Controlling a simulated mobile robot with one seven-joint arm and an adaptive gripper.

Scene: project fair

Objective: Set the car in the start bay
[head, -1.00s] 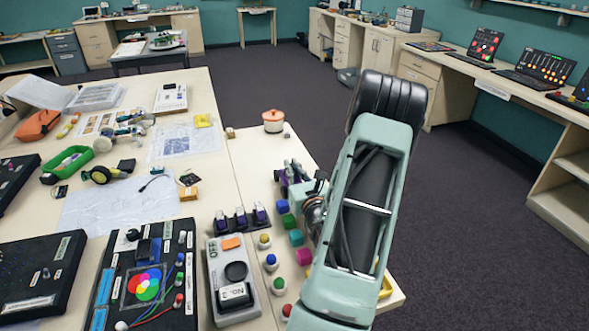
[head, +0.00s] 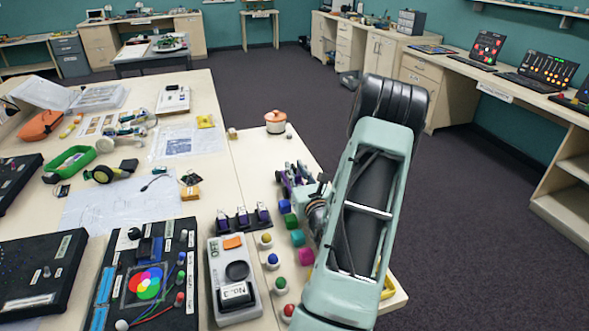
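My gripper (head: 297,180) is low over the right part of the near table, beside the coloured blocks. Its fingers are small and partly hidden by my arm, so I cannot tell whether they are open or shut, or whether the purple and grey parts there include a held thing. A small wheeled vehicle (head: 111,172) with black tyres and yellow-green hubs sits on the left part of the table, far from my gripper; it may be the car. I cannot make out a marked start bay; my arm hides part of the table's right side.
Left of my gripper stands a black rack with purple pieces (head: 243,218). Nearer are coloured blocks (head: 290,220), round-topped pegs (head: 273,261) and a grey switch box (head: 233,285). An orange-lidded pot (head: 275,121) stands at the far edge. The tabletop before the pot is mostly clear.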

